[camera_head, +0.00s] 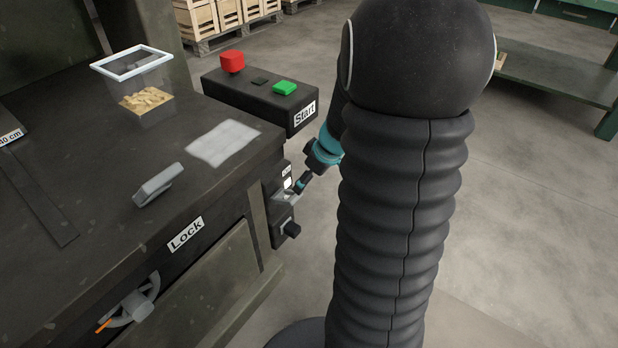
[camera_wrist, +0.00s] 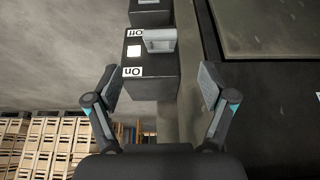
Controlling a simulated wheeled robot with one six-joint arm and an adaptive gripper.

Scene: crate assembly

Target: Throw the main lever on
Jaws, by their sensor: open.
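The main lever's dark box (camera_wrist: 150,82) lies ahead of my gripper in the wrist view, with upside-down "Off" and "On" labels and a white square between them. Its grey lever handle (camera_wrist: 158,38) is beside the "Off" label, away from "On". In the head view the lever box (camera_head: 278,212) is on the bench's right end face, partly hidden by my gripper (camera_head: 303,183). In the wrist view my gripper (camera_wrist: 158,82) is open, its fingers spread on either side of the box's "On" end. Nothing is between the fingers; contact with the box cannot be told.
Open floor lies right of the bench.

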